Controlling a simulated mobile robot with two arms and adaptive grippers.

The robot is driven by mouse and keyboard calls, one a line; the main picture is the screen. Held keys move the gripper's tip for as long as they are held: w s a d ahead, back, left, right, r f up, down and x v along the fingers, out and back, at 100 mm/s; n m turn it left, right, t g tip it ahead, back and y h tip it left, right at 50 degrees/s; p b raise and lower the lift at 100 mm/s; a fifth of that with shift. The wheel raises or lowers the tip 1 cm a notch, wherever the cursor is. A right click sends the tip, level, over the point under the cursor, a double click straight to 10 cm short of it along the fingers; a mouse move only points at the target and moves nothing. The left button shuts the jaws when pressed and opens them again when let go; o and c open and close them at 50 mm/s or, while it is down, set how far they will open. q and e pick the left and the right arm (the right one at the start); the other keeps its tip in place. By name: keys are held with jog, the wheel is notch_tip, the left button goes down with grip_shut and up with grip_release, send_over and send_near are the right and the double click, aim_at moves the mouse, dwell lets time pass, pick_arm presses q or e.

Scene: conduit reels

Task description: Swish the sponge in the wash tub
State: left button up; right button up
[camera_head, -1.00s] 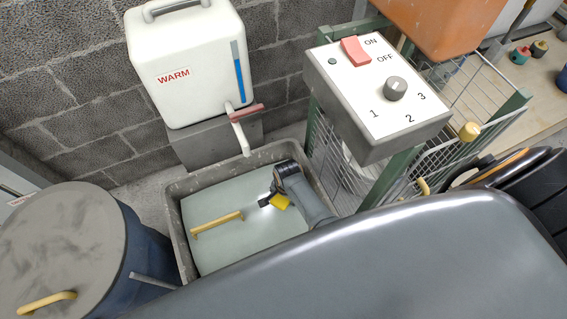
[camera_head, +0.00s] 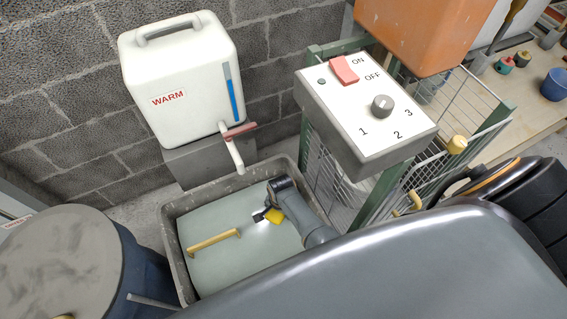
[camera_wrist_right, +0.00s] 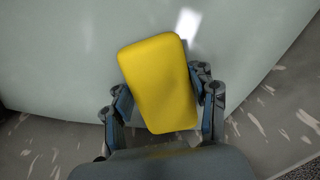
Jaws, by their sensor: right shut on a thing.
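A yellow sponge (camera_head: 273,216) is in my right gripper (camera_head: 268,213), inside the rim of the grey wash tub (camera_head: 175,262). In the right wrist view the sponge (camera_wrist_right: 160,82) is a rounded block, with the fingers of my right gripper (camera_wrist_right: 162,86) shut on its two long sides. A pale grey-green surface (camera_head: 215,265) fills the tub below the sponge. I cannot tell whether the sponge touches it. A yellow bar-shaped handle (camera_head: 213,241) shows on this surface, left of the sponge. My left gripper is not in view.
A white WARM tank (camera_head: 180,75) with a spout (camera_head: 232,152) stands behind the tub. A control box (camera_head: 368,112) and wire cage are at its right. A blue drum (camera_head: 145,262) with a grey lid stands at its left. My dark body covers the lower right.

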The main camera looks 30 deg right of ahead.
aim_at(282, 217)
jog(key=shift+w+f, duration=0.1)
jog(key=shift+w, duration=0.2)
jog(key=s+p, duration=0.5)
jog(key=s, duration=0.2)
jog(key=w+b, duration=0.3)
jog(key=w, duration=0.3)
jog(key=shift+f+b, duration=0.1)
jog(key=shift+b, duration=0.2)
jog(key=shift+w, duration=0.55)
jog(key=shift+s+r, duration=0.2)
jog(key=shift+r, duration=0.05)
jog(key=s+p, duration=0.4)
jog(key=s, duration=0.3)
jog(key=w+b, duration=0.1)
jog(key=w, duration=0.2)
jog(key=w+b, duration=0.2)
jog(key=w, duration=0.1)
jog(key=shift+w+f, duration=0.2)
jog(key=shift+w, duration=0.45)
jog(key=shift+s+r, duration=0.25)
jog(key=shift+s, duration=0.05)
jog(key=shift+s+a+f+p, duration=0.1)
jog(key=shift+s+f+p, duration=0.05)
jog(key=shift+s+p, duration=1.1)
jog(key=shift+s, duration=0.25)
